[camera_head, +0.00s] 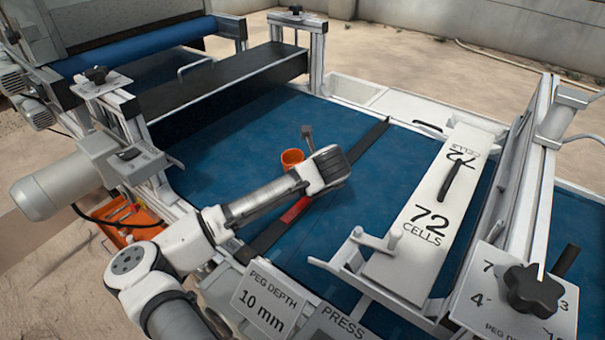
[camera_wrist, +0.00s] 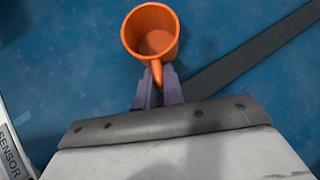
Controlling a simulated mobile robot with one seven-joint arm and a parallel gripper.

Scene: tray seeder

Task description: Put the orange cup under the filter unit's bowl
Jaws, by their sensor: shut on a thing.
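The orange cup (camera_wrist: 154,44) is upright in the wrist view, its open mouth facing the camera, and its inside looks empty. My gripper (camera_wrist: 158,84) is shut on the cup's handle, with its purple-grey fingers on either side of it. In the head view the cup (camera_head: 292,157) shows just beyond my wrist, over the blue belt. I cannot tell how high it is above the belt. My gripper's fingers are hidden behind my arm in the head view. I cannot make out the filter unit or its bowl in either view.
The blue belt (camera_head: 230,150) is mostly clear. A dark bar (camera_head: 362,145) with a red part (camera_head: 296,209) crosses it. A white "72 cells" plate (camera_head: 432,200) stands right, a black cross-beam (camera_head: 220,85) at the back. An orange bin (camera_head: 128,214) is at lower left.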

